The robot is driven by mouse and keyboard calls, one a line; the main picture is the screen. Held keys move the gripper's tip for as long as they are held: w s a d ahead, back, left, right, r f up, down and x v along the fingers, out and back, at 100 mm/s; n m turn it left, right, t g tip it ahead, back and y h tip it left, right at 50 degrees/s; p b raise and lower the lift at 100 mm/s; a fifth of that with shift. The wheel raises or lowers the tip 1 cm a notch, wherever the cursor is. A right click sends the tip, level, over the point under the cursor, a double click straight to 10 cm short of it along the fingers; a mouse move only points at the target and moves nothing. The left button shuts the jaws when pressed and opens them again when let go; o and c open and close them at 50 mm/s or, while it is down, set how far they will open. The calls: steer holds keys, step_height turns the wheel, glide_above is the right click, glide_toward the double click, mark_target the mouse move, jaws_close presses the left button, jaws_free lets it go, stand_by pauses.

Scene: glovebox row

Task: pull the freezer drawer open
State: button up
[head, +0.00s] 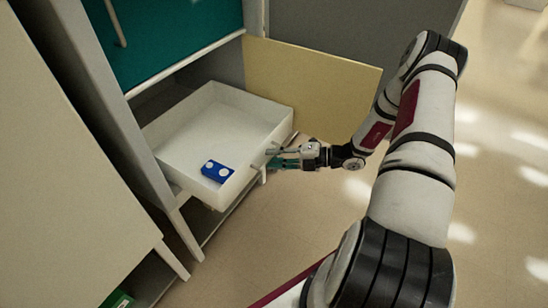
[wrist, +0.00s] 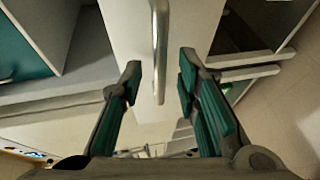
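The white freezer drawer (head: 215,97) stands pulled out of the cabinet in the head view, its open top showing the inside. A blue block with white round spots (head: 217,171) lies on its floor. My gripper (head: 273,158) is at the drawer's front. In the wrist view, the metal bar handle (wrist: 160,45) on the white drawer front (wrist: 128,30) runs between the fingers of my open gripper (wrist: 160,72). A gap shows on each side, so neither finger appears to touch the bar.
A tan door panel (head: 315,80) stands open behind the drawer. A teal drawer front (head: 175,35) is above. A pale cabinet (head: 65,170) stands at left, with a green item (head: 118,300) low beside it. Bare floor (head: 275,235) lies in front.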

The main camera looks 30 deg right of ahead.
steer(key=v, duration=1.1)
steer(key=shift+s+d, duration=0.15)
steer(key=shift+s, duration=0.05)
steer(key=s+a+r+n+g+h, duration=0.1)
steer(key=s+a+r+n+g, duration=0.2)
steer(key=a+r+n+g, duration=0.55)
steer(key=s+a+r+n+g+h, duration=0.25)
steer(key=a+r+n, duration=0.65)
steer(key=r+n, duration=0.55)
steer(key=s+a+r+n+t+h, duration=0.15)
steer(key=s+r+n+h, duration=0.25)
steer(key=s+n, duration=0.65)
steer(key=s+a+r+n+h, duration=0.3)
steer(key=s+r+n+h, duration=0.15)
steer(key=s+n, duration=0.6)
step_height(320, 180, up, 21)
steer(key=n+t+p, duration=0.1)
steer(key=t+p, duration=0.2)
steer(key=p, duration=1.6)
steer(key=shift+w, duration=0.2)
